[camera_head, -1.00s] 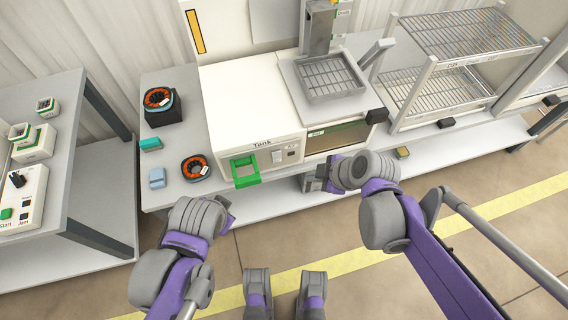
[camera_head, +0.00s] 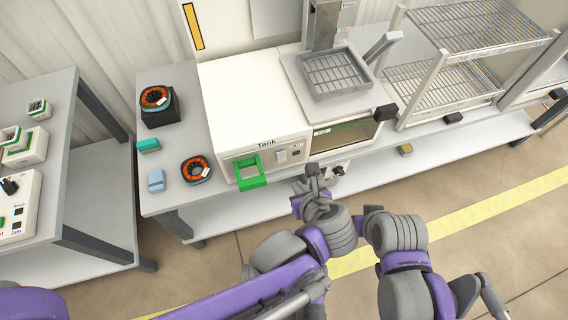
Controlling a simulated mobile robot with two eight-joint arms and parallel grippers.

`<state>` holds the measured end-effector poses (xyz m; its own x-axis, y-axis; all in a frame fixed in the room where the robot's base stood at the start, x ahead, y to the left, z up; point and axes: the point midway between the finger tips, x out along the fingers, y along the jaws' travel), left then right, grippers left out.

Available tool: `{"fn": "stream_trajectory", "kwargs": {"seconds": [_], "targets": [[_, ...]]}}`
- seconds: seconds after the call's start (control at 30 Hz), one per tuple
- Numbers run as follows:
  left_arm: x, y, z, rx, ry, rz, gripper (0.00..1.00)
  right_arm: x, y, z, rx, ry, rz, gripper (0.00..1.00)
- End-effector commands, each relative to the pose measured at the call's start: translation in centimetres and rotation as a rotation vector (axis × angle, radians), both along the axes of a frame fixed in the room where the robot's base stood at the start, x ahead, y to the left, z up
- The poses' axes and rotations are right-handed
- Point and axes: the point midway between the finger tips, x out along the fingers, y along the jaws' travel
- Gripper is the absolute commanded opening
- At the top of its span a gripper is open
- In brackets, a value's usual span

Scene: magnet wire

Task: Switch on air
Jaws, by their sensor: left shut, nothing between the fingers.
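A small light unit with dark round parts (camera_head: 338,170) sits low at the front of the bench, below the white tank machine (camera_head: 256,95). No label on it can be read, so I cannot tell which part is the air switch. My left gripper (camera_head: 312,174) is shut and empty, just left of these dark parts. Whether it touches them cannot be told. My right arm stands to the right of the left wrist, and its fingers do not show.
A green frame (camera_head: 249,183) juts from the tank front. Orange-and-black ring parts (camera_head: 196,169) and small teal and blue blocks lie on the bench's left. A wire rack (camera_head: 440,88) stands right. Floor before the bench is open on the right.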

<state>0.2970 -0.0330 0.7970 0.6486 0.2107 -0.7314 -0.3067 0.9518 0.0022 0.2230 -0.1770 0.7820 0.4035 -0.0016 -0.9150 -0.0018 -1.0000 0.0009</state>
Motion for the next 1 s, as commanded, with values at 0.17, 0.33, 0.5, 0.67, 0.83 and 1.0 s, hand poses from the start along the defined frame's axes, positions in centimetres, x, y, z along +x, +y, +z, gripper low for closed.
{"fn": "stream_trajectory", "kwargs": {"seconds": [0.17, 0.33, 0.5, 0.67, 0.83, 1.0], "targets": [[0.0, 0.0, 0.0, 0.000, 0.000, 0.000, 0.00, 0.0, 0.0, 0.0, 0.000, 0.000, -0.001, 0.00], [0.2, 0.1, -0.2, -0.001, 0.001, 0.002, 0.00, 0.0, 0.0, -0.1, 0.001, 0.000, 0.000, 0.00], [1.4, 0.5, -1.7, -0.001, 0.002, 0.005, 0.00, 0.0, 0.0, -0.8, 0.001, 0.003, 0.001, 0.00], [3.6, 1.3, -4.3, -0.002, 0.002, 0.007, 0.00, 0.1, 0.0, -2.0, 0.001, 0.007, 0.001, 0.00], [5.9, 2.0, -7.0, -0.002, 0.002, 0.007, 0.00, 0.1, 0.0, -3.3, 0.001, 0.011, 0.001, 0.00], [8.4, 2.8, -7.8, -0.002, 0.002, 0.006, 0.00, 0.2, 0.0, -3.7, 0.001, 0.013, 0.001, 0.00]]}}
